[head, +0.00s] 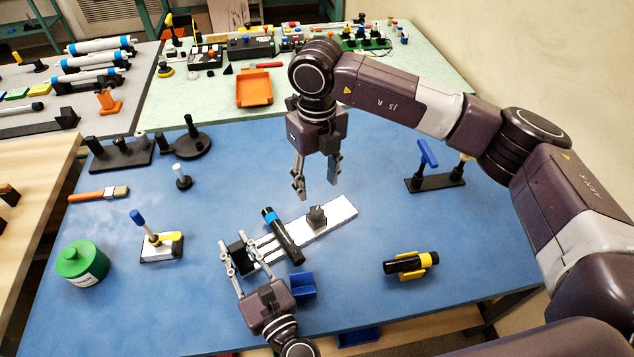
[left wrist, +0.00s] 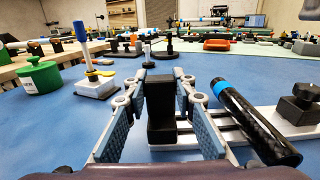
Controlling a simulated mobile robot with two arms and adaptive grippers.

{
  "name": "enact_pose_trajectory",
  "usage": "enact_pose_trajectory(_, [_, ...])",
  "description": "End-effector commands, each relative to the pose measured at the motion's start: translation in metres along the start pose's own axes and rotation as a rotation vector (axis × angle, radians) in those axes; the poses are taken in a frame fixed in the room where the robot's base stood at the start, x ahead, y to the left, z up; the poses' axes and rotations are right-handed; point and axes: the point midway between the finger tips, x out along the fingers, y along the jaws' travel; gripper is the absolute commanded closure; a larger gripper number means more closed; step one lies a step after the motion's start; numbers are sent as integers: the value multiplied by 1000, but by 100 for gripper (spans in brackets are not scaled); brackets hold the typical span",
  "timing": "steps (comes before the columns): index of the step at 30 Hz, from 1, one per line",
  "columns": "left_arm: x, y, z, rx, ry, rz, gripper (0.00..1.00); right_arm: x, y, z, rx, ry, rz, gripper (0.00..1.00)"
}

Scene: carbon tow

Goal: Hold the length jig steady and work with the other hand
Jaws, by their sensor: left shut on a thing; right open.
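The length jig (head: 338,213) is a pale rail with slots, a black end block (head: 241,257) and a black knob stop (head: 316,216). My left gripper (head: 237,244) is shut on the end block, with a finger pad on each side of it in the left wrist view (left wrist: 160,110). A black tube with a blue band (head: 283,238) lies across the rail between the block and the knob. It also shows in the left wrist view (left wrist: 255,120), right of the fingers. My right gripper (head: 316,182) is open and empty, pointing down above the rail's far side.
A blue bin (head: 302,285) stands right beside my left gripper. A black and yellow tool (head: 408,264) lies right of it. A green-lidded jar (head: 82,264), a brush (head: 98,195) and a blue-capped stand (head: 160,245) are on the left. A black rack (head: 436,183) holds a blue-handled tool.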

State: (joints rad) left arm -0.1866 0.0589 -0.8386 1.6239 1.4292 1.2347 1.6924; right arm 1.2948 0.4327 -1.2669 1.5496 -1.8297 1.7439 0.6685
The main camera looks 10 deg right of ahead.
Motion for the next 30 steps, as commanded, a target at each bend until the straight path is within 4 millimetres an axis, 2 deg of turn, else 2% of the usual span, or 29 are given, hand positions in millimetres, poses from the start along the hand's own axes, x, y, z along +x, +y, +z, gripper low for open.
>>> enact_pose_trajectory(1, [-2,1,-6,5,13,-2,99,1,0,0,0,0,0,54])
enact_pose_trajectory(4, [-2,1,-6,5,13,-2,99,1,0,0,0,0,0,54])
enact_pose_trajectory(5, [-2,1,-6,5,13,-2,75,1,0,0,0,0,0,54])
enact_pose_trajectory(7, [-2,1,-6,5,12,-2,67,1,0,0,0,0,0,54])
enact_pose_trajectory(17, [0,0,-1,1,5,0,67,0,0,0,0,0,0,54])
enact_pose_trajectory(30, [0,0,15,0,2,1,67,-7,0,0,0,0,0,54])
